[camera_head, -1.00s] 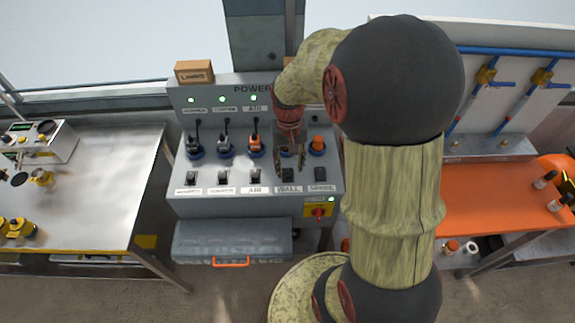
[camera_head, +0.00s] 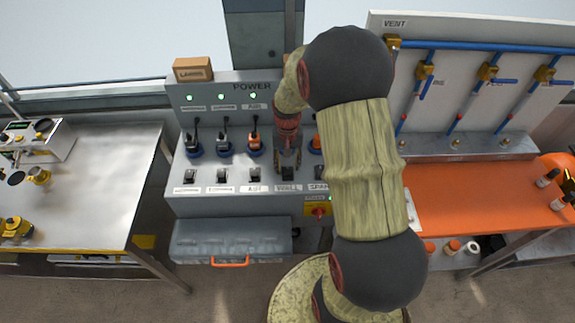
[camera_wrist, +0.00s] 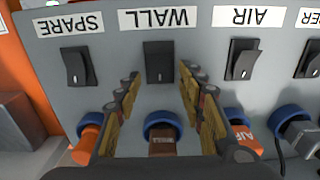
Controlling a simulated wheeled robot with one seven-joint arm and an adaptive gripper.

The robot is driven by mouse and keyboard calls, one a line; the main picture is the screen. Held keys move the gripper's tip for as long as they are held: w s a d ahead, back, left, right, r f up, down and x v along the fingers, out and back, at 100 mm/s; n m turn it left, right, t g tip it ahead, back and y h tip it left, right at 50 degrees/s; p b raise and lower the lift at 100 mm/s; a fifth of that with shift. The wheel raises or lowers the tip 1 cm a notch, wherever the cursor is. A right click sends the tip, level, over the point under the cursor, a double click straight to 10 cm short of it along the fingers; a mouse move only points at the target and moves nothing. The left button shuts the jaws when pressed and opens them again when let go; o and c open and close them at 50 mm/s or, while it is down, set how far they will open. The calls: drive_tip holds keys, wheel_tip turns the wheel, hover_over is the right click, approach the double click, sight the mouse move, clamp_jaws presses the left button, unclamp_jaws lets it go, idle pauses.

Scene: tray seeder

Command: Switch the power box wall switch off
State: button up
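The power box (camera_head: 185,205) is a grey sloped console with a row of black rocker switches below a row of plugs. The wall switch (camera_wrist: 159,62) is a dark rocker at the WALL label (camera_wrist: 156,18), upside down in the wrist view; I cannot tell its position. My gripper (camera_wrist: 159,78) is open and empty, its fingers pointing at the panel with one tip on either side of the wall switch's lower part. I cannot tell whether they touch it. A brown plug in a blue socket (camera_wrist: 162,143) sits between the fingers. In the head view, my gripper (camera_head: 289,165) largely hides this spot.
The spare switch (camera_wrist: 76,66) and air switch (camera_wrist: 242,60) are close on either side. An orange plug (camera_wrist: 243,138) is near one finger. A metal table (camera_head: 95,190) is at left; an orange bench (camera_head: 475,205) and vent panel (camera_head: 470,85) are at right.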

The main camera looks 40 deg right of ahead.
drive_tip(key=shift+f, duration=0.1)
drive_tip(key=shift+c, duration=0.9)
drive_tip(key=c, duration=0.7)
clamp_jaws()
